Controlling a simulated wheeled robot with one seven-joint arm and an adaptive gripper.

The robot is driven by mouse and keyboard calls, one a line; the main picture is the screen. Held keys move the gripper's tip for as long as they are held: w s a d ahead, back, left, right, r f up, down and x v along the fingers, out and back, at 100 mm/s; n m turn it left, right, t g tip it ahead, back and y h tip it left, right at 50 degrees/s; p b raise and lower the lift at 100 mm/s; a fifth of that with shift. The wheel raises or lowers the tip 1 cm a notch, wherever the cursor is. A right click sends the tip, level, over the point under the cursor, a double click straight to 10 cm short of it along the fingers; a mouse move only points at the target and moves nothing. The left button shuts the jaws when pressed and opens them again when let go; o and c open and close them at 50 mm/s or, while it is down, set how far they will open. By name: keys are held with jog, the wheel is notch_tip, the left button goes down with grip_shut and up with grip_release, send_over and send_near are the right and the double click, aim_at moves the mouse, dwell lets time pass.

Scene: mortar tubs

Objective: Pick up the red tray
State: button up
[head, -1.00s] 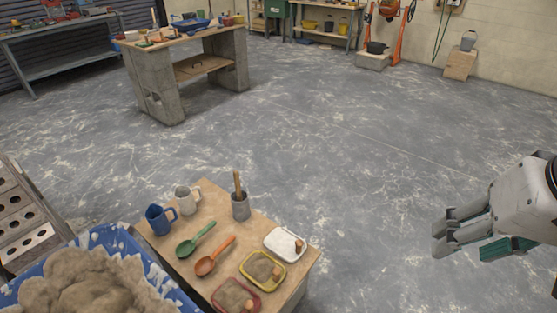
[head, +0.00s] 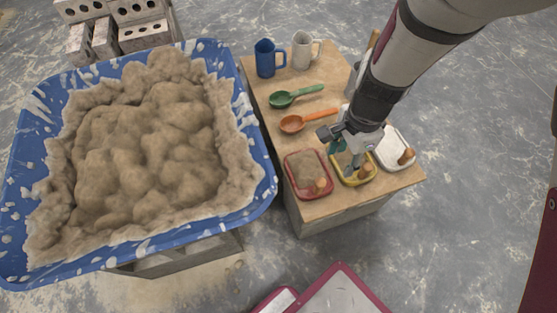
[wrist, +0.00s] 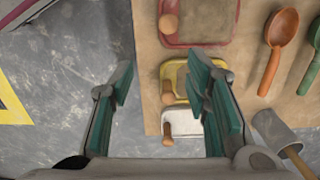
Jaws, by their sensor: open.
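The red tray (head: 289,172) lies near the front left corner of the small wooden-topped table, with sandy material inside and a brown knob-like handle at its front right. In the wrist view the red tray (wrist: 235,25) is at the top, partly cut off by the frame edge. My gripper (head: 346,160) is over the yellow tray, just right of the red tray, pointing down. In the wrist view my gripper (wrist: 162,82) has its green-padded fingers spread wide, with nothing held. The right finger covers part of the yellow tray.
The yellow tray (head: 371,180) and white tray (head: 398,140) sit right of the red one. A large blue tub (head: 262,190) of mortar stands close left.

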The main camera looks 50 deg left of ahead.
aim_at(321, 181)
jog(key=f+b, duration=0.1)
jog(key=f, duration=0.2)
jog(key=s+a+f+b, duration=0.1)
jog(key=f, duration=0.3)
jog(key=a+f+b, duration=0.1)
jog(key=f+b, duration=0.1)
jog(key=f, duration=0.2)
jog(key=shift+s+a+f, duration=0.15)
jog(key=shift+s+a, duration=0.1)
jog(key=shift+s, duration=0.15)
jog(key=shift+f+b, duration=1.8)
jog(key=shift+f, duration=1.15)
jog(key=shift+r, duration=0.1)
grip_shut()
